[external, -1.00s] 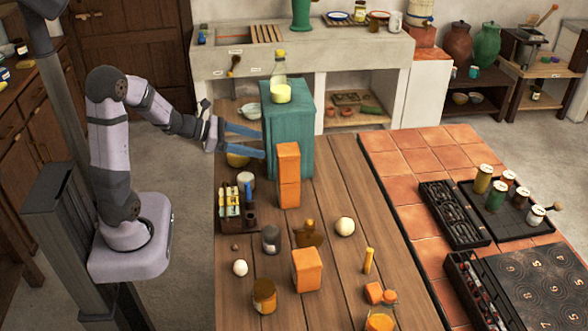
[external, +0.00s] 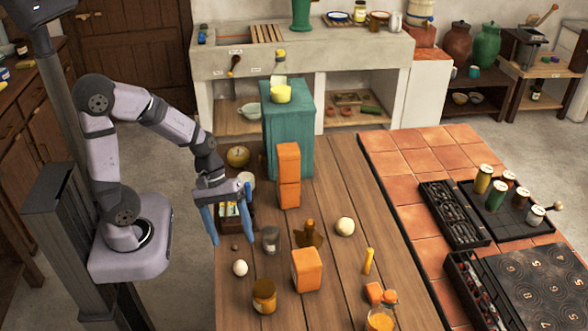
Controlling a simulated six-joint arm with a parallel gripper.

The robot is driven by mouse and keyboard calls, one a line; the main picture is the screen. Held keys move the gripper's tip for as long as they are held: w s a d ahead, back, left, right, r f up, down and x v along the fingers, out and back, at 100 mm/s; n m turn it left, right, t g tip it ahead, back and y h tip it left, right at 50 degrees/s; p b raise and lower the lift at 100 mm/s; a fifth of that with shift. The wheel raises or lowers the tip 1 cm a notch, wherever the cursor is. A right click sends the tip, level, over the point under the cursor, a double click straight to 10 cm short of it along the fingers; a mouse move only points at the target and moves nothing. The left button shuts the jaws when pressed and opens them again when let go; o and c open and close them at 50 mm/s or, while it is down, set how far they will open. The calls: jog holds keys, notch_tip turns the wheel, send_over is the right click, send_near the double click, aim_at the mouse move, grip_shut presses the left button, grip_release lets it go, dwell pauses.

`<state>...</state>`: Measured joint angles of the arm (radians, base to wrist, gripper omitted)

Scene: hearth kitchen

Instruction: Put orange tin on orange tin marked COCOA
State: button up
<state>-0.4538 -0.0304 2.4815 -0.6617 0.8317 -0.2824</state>
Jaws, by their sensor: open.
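Two orange blocks stand one on the other on the wooden table, an upper orange tin (external: 288,160) and a lower orange tin (external: 289,194), in front of the teal-draped block. A third orange tin (external: 307,270) stands alone nearer the front of the table. No COCOA marking is readable on any of them. My gripper (external: 233,238) points down with its blue fingers apart and nothing between them. It is over the left edge of the table, left of the stacked tins and behind and left of the lone tin.
The teal-draped block (external: 288,130) bears a bottle. A small crate (external: 236,216) is partly hidden behind my gripper. A grey jar (external: 270,239), a white ball (external: 240,267), an amber jar (external: 264,296), a brown bottle (external: 309,234) and a cream ball (external: 345,227) stand around the lone tin.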

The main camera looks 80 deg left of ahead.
jog(key=s+m+y, duration=0.1)
jog(key=m, duration=0.3)
jog(key=s+f+m+g+y, duration=0.1)
jog(key=s+m+y, duration=0.1)
jog(key=m, duration=0.3)
jog(key=s+f+m+g+y, duration=0.1)
jog(key=m+y, duration=0.1)
jog(key=m, duration=0.3)
jog(key=shift+s+d, duration=0.15)
jog(key=shift+s, duration=0.2)
